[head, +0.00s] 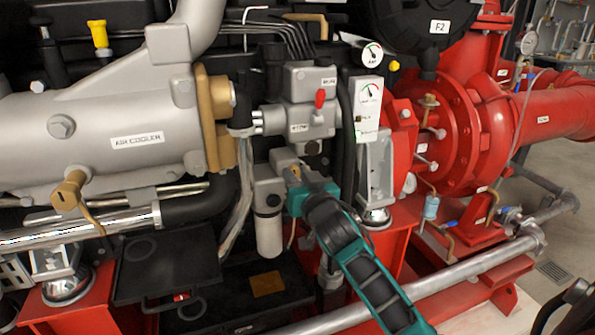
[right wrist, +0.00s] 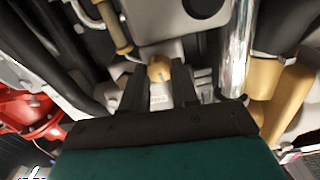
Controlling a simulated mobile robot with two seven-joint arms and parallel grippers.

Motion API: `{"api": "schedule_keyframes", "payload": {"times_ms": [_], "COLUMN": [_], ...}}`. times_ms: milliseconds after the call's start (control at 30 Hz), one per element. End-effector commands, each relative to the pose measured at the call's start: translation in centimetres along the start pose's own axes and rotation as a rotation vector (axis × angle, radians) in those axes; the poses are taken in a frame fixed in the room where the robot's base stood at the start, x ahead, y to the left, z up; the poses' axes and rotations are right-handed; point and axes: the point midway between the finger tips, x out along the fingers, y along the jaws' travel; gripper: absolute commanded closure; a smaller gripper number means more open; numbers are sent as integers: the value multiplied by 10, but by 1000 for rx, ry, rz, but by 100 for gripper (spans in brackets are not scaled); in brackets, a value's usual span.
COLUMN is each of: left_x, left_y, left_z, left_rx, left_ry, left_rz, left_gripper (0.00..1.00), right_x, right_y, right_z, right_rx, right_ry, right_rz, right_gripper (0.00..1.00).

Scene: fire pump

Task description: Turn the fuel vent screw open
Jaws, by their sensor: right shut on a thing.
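The fuel vent screw, a small brass-coloured knob (right wrist: 160,69), sits between the two dark fingers of my right gripper (right wrist: 161,86) in the right wrist view. In the head view my right gripper (head: 296,180) reaches in from the lower right to the grey filter housing (head: 269,196), and a bit of the brass screw (head: 294,171) shows at its tip. The right gripper is shut on the screw. The fingers partly cover the screw, so its turn angle cannot be read. My left gripper is not in view.
The grey block with a red knob (head: 320,98) is just above. A gauge panel (head: 367,110) stands close to the right. The air cooler (head: 110,130) fills the left. A silver pipe (head: 470,268) runs low on the right. Bright chrome tubing (right wrist: 238,50) passes beside the fingers.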

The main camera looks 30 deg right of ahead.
Motion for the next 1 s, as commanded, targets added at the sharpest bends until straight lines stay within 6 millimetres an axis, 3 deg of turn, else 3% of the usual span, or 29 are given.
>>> {"api": "schedule_keyframes", "payload": {"times_ms": [400, 1000], "left_x": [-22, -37], "left_y": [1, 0], "left_z": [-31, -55], "left_rx": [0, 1], "left_ry": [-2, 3], "left_rz": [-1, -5], "left_gripper": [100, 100], "right_x": [0, 0], "right_y": [-1, -2], "right_z": [-2, 0], "right_rx": [-386, -958], "right_ry": [-4, -2], "right_rz": [-1, -1], "right_gripper": [100, 100]}}
